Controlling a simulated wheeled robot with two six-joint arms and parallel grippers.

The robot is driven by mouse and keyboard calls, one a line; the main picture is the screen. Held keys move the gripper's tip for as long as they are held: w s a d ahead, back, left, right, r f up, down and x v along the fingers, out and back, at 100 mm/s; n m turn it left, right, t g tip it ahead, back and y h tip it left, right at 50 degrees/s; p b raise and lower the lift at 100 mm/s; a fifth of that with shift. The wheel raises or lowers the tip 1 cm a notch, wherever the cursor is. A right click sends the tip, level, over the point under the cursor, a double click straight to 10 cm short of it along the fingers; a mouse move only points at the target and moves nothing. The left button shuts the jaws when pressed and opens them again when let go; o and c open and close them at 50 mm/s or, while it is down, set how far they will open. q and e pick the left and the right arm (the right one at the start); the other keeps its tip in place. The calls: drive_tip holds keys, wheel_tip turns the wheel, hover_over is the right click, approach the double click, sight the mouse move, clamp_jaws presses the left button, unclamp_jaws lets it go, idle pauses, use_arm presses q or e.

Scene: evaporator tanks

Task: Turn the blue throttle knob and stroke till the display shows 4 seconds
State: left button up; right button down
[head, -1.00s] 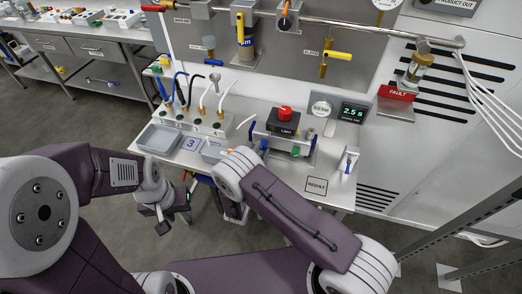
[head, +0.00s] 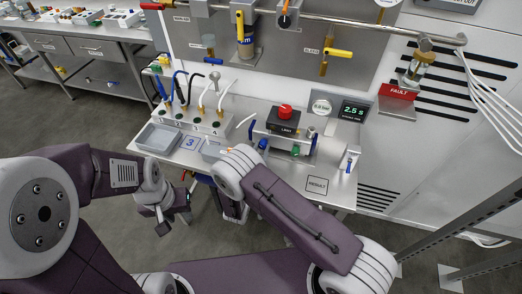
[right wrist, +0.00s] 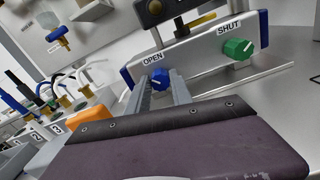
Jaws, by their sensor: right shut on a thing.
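The blue throttle knob (right wrist: 160,79) sits under the OPEN label in the right wrist view. My right gripper (right wrist: 160,86) is shut on it, one finger on each side. In the head view my right arm hides most of this contact. A green knob (right wrist: 238,48) sits under the SHUT label on the same plate; it also shows in the head view (head: 295,150). The display (head: 353,111) reads 2.5 s in green. My left gripper (head: 164,224) hangs in front of the bench at the left, away from the knobs; its finger opening is unclear.
A red button on a black box (head: 285,118) stands behind the knob plate. A grey tray (head: 157,138) and hose fittings (head: 200,120) are at left. Bare bench surrounds the RESULT label (head: 317,185).

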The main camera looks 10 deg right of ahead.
drive_tip(key=shift+f+n, duration=0.1)
drive_tip(key=shift+n, duration=0.9)
drive_tip(key=c, duration=1.1)
unclamp_jaws()
drive_tip(key=b+v, duration=0.1)
drive_tip(key=v, duration=0.8)
drive_tip(key=shift+b, duration=0.3)
